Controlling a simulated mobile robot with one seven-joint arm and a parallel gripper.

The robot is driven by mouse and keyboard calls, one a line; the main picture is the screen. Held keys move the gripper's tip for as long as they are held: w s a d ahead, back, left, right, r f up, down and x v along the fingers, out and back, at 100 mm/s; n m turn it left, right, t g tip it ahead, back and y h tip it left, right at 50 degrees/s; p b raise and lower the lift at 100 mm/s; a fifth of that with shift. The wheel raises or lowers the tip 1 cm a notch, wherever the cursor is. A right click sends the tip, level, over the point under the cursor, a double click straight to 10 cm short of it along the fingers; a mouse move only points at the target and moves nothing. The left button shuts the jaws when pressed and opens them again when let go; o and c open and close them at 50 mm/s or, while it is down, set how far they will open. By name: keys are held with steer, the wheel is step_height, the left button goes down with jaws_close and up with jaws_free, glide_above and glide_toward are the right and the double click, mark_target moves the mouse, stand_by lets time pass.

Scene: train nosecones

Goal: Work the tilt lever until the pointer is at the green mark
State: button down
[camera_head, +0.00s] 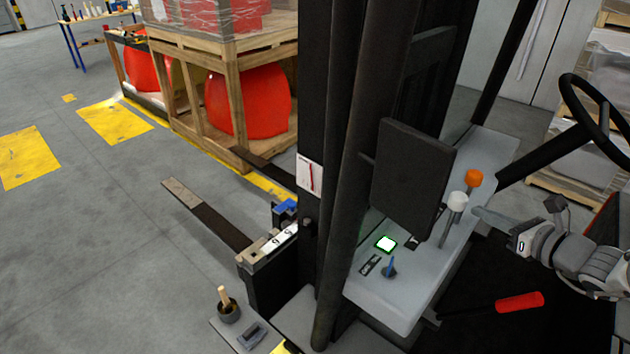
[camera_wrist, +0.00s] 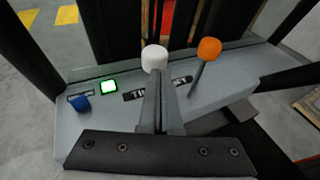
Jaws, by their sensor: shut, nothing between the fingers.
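A lever with a white knob (camera_head: 457,199) stands on the grey console (camera_head: 405,300). An orange-knobbed lever (camera_head: 473,178) is behind it, and a short blue lever (camera_head: 389,268) is nearer the front. In the wrist view a dark label, partly hidden by my fingers, starts with "TI" beside the white knob (camera_wrist: 154,57). My gripper (camera_head: 480,212) is shut and empty, just right of the white-knobbed lever. In the wrist view its fingertips (camera_wrist: 155,78) overlap the lever just below the knob; I cannot tell if they touch. A white plate with a red line (camera_head: 310,177) is on the mast; no green mark is discernible there.
A green-edged white lit square (camera_head: 386,244) is on the console. A black steering wheel (camera_head: 590,115) is at the right, and a red handle (camera_head: 519,302) is below my gripper. Forks and crated red nosecones (camera_head: 250,100) are beyond the mast.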

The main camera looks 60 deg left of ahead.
mark_target(465, 205)
steer(key=shift+a, duration=0.1)
stand_by(0.3)
steer(key=shift+b+x, duration=0.45)
steer(key=shift+x, duration=0.55)
steer(key=shift+s+a+b, duration=0.25)
steer(key=shift+a+b, duration=0.1)
steer(key=shift+a, duration=0.4)
steer(key=shift+s+a+b, duration=0.25)
steer(key=shift+a+b, duration=0.05)
steer(key=shift+a, duration=0.45)
stand_by(2.4)
steer(key=w+p+v, duration=0.1)
steer(key=v, duration=0.5)
steer(key=f+p+v, duration=0.1)
steer(key=p+v, duration=0.1)
steer(key=v, duration=0.5)
steer(key=shift+w+d+f, duration=0.25)
steer(key=shift+w+d, duration=0.3)
steer(key=shift+w, duration=0.15)
stand_by(0.7)
